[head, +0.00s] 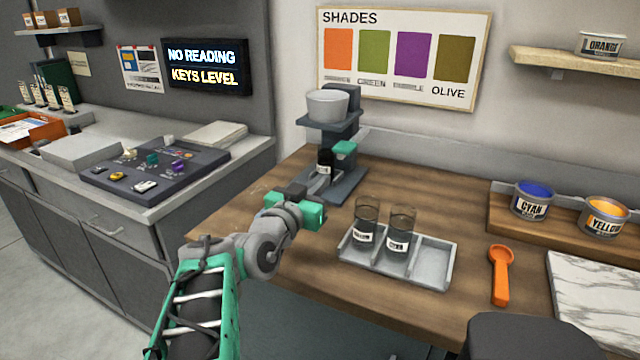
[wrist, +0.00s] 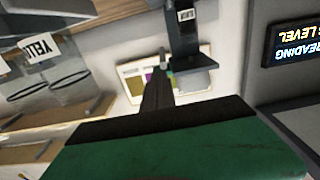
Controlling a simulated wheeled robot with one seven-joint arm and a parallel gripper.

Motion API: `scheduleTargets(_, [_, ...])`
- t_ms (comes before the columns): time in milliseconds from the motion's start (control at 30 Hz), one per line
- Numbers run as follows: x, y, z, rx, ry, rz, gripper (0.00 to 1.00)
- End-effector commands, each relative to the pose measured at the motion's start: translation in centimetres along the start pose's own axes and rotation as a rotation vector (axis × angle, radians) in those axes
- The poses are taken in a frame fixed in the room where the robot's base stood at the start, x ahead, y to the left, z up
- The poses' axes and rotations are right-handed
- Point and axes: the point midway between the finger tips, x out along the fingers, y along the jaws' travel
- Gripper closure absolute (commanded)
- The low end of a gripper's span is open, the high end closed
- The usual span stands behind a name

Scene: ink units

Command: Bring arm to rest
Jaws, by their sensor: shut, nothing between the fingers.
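My arm reaches up from the bottom left in the head view. My gripper (head: 318,197), a green block with dark fingers, is above the wooden table near its left edge, in front of the grey dispenser machine (head: 347,170). In the wrist view the dark fingers (wrist: 160,72) are together, with nothing between them. A small dark labelled jar (head: 324,162) stands at the machine's base; the gripper is apart from it.
A grey tray (head: 437,262) holds two labelled glass jars, (head: 364,222) and (head: 401,232), right of my gripper. An orange scoop (head: 501,275) lies farther right. A keyed panel (head: 150,172) sits on the left counter.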

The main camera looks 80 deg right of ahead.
Motion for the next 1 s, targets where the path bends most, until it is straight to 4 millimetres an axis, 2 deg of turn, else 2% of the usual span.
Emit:
scheduleTargets(533, [0.0, -0.2, -0.1, 0.001, -0.002, -0.004, 1.0])
scheduleTargets(600, [-0.4, -1.4, 0.0, 0.001, -0.027, -0.032, 1.0])
scheduleTargets(667, [-1.4, -3.7, 0.2, -0.001, -0.075, -0.086, 1.0])
scheduleTargets(767, [-5.1, -9.8, 1.3, -0.025, -0.211, -0.24, 1.0])
scheduleTargets(800, [-7.3, -12.4, 2.0, -0.048, -0.276, -0.316, 1.0])
scheduleTargets(867, [-11.2, -16.1, 3.0, -0.092, -0.373, -0.434, 1.0])
scheduleTargets(900, [-14.1, -18.2, 3.6, -0.129, -0.434, -0.513, 1.0])
scheduleTargets(967, [-18.8, -20.7, 4.5, -0.195, -0.519, -0.631, 1.0])
scheduleTargets(1000, [-22.0, -22.0, 5.0, -0.244, -0.573, -0.71, 1.0])
